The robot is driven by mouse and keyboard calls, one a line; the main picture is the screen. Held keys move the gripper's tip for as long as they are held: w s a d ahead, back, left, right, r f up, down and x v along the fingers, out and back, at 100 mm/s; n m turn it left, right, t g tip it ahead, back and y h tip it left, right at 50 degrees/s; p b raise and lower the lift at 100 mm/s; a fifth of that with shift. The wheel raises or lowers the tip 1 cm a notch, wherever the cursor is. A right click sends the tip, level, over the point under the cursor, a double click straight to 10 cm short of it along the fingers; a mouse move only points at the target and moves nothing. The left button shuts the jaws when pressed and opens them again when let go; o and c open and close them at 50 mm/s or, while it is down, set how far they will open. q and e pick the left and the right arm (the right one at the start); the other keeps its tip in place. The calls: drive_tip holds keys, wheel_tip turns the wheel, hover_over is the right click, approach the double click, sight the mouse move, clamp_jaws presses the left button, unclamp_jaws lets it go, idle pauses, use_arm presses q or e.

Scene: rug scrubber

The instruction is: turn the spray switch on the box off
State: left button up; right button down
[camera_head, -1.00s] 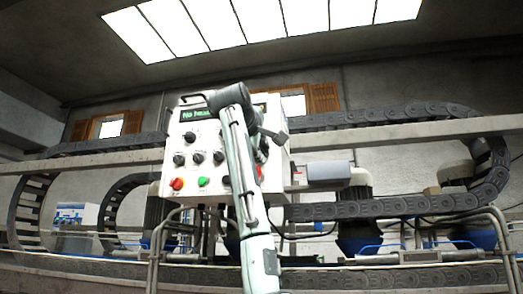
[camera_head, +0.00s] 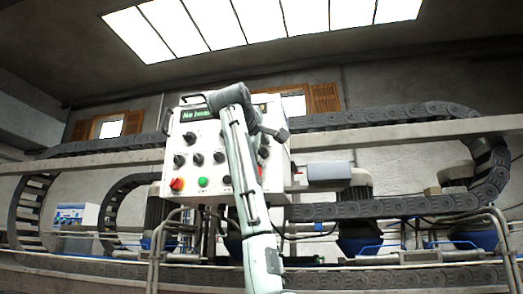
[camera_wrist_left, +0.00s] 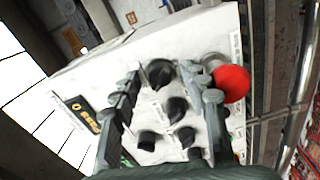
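The white control box (camera_head: 222,165) stands in the middle of the head view, with a green-lit display, several black knobs, a red control (camera_head: 177,184) and a green button (camera_head: 203,182). My left gripper (camera_head: 274,132) is at the right part of its front, and my arm hides part of the panel. In the left wrist view the gripper (camera_wrist_left: 160,75) is open, its fingers apart over the panel. Black knobs, one of them an upper knob (camera_wrist_left: 158,73), show between the fingers. A red mushroom button (camera_wrist_left: 231,83) is just right of the right finger. I cannot tell which knob is the spray switch.
Grey rails and black cable chains (camera_head: 380,117) run behind and beside the box. A grey motor-like unit (camera_head: 328,174) sits to its right. Metal pipes (camera_head: 400,258) cross below. A blue-and-white box (camera_head: 75,216) stands at far left.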

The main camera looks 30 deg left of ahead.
use_arm(q)
drive_tip(key=v, duration=1.2)
idle(0.5)
